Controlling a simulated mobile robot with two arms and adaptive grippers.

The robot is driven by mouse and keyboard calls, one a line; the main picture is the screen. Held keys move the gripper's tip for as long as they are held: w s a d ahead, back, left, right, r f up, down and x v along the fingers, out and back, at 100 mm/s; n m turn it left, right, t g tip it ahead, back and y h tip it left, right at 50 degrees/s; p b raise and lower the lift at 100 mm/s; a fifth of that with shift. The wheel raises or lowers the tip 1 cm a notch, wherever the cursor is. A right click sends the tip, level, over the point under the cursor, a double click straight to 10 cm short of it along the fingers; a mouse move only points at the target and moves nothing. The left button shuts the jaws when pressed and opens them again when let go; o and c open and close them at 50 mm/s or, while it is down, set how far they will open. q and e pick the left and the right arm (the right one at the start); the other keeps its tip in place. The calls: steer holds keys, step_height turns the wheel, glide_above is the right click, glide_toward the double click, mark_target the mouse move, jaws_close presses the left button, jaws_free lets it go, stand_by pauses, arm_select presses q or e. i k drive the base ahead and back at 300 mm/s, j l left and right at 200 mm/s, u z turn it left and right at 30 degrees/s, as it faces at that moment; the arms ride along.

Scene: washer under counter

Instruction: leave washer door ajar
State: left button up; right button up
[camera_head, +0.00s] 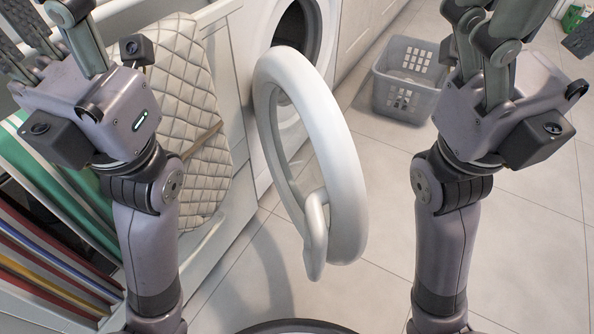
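The washer door (343,150) is a thick white ring with a handle (315,240) at its lower front. It stands wide open, swung out from the white washer (247,60). The dark round drum opening (296,28) shows behind its upper edge. My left gripper (45,15) is at the upper left, in front of the counter and apart from the door. My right gripper (520,25) is at the upper right, over the floor and apart from the door. The fingertips of both are cut off or unclear, and neither visibly holds anything.
A grey laundry basket (408,95) stands on the tiled floor behind my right arm. A quilted cream cover (185,130) hangs left of the washer. Striped coloured boards or fabric (45,245) are at lower left.

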mark_target(343, 241)
steer(key=k+j+z, duration=0.1)
steer(key=z, duration=0.35)
steer(key=k+z, duration=0.3)
steer(key=z, duration=0.2)
